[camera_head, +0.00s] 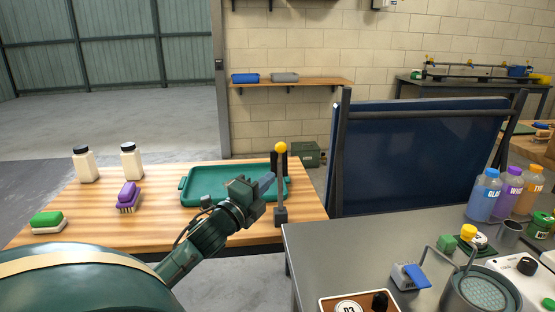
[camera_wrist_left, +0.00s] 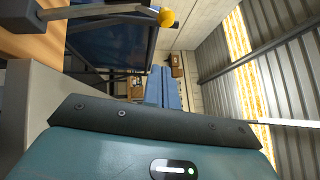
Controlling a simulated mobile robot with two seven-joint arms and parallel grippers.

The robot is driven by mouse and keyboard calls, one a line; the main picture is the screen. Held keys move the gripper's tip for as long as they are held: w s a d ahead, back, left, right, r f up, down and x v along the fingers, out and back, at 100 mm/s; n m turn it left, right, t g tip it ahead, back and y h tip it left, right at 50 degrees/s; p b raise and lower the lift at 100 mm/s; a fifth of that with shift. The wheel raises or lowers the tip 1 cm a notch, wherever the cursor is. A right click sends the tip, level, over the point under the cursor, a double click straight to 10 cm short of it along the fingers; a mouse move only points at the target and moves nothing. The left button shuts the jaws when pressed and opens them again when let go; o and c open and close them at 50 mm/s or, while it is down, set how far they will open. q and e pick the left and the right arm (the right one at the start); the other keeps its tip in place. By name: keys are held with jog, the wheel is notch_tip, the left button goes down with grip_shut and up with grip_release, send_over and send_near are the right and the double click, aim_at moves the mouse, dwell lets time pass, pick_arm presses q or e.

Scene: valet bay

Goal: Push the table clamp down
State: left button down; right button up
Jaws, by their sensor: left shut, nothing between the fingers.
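The table clamp (camera_head: 281,185) stands at the right edge of the wooden table, with a dark base, an upright grey lever and a yellow ball knob on top. In the left wrist view its yellow knob (camera_wrist_left: 166,18) and lever show at the upper left. My left gripper (camera_head: 268,181) is shut and empty, just left of the lever and below the knob in the head view. Its blue-grey fingers (camera_wrist_left: 164,88) lie together in the wrist view; I cannot tell whether they touch the clamp. My right gripper is not in view.
A green tray (camera_head: 186,190) lies behind my left gripper. A purple brush (camera_head: 128,195), a green-topped brush (camera_head: 47,221) and two white bottles (camera_head: 131,162) stand to the left. A grey table (camera_head: 350,240) with bottles and tools is at right, before a dark blue panel (camera_head: 415,155).

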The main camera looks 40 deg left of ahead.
pick_arm(q)
jog(key=w+a+r, duration=0.2)
jog(key=w+a, duration=0.2)
jog(key=w, duration=0.4)
jog(key=shift+w, duration=0.25)
jog(key=shift+a+p, duration=0.15)
jog(key=shift+p, duration=0.15)
